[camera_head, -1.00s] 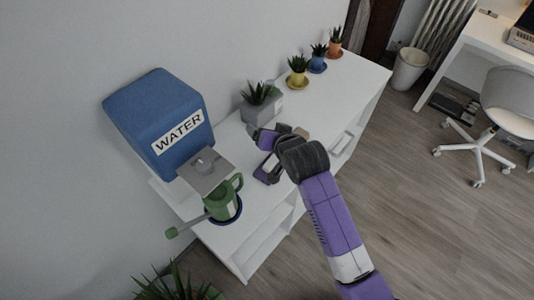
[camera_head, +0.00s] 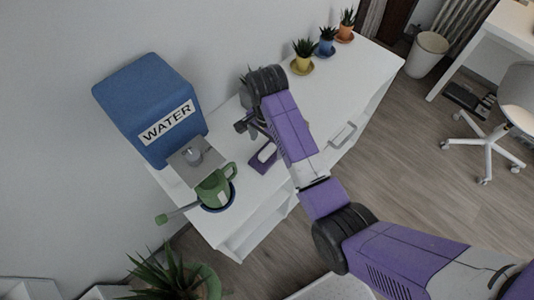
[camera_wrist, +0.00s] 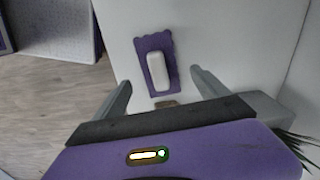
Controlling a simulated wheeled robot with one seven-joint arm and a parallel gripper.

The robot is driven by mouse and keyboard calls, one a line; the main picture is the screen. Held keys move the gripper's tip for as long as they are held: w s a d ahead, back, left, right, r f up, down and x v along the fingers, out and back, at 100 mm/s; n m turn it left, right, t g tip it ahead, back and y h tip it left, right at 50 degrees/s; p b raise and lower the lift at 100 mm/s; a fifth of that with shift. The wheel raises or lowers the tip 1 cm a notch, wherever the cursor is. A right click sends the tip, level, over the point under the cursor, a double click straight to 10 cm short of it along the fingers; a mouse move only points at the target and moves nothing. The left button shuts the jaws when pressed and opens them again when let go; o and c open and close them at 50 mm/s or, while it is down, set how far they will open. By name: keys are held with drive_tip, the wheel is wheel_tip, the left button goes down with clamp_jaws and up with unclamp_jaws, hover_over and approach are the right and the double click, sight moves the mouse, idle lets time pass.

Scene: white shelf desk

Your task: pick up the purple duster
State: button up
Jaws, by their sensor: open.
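My gripper (camera_wrist: 162,80) is open and empty, one finger on each side of the picture. In the head view my gripper (camera_head: 246,124) is above the desk, just beyond the duster, partly hidden by my arm. A small tan thing (camera_wrist: 166,104) shows between the fingers; I cannot tell what it is.
Small potted plants (camera_head: 304,54) line the desk's far end. A large plant (camera_head: 165,275) stands on the floor. The desk's middle is mostly clear.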

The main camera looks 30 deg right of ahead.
sight(267, 150)
drive_tip(key=shift+s+f+p, duration=0.15)
drive_tip(key=shift+f+p, duration=0.4)
drive_tip(key=shift+f, duration=2.15)
drive_tip(key=c, duration=1.5)
drive_tip(key=shift+r, duration=0.1)
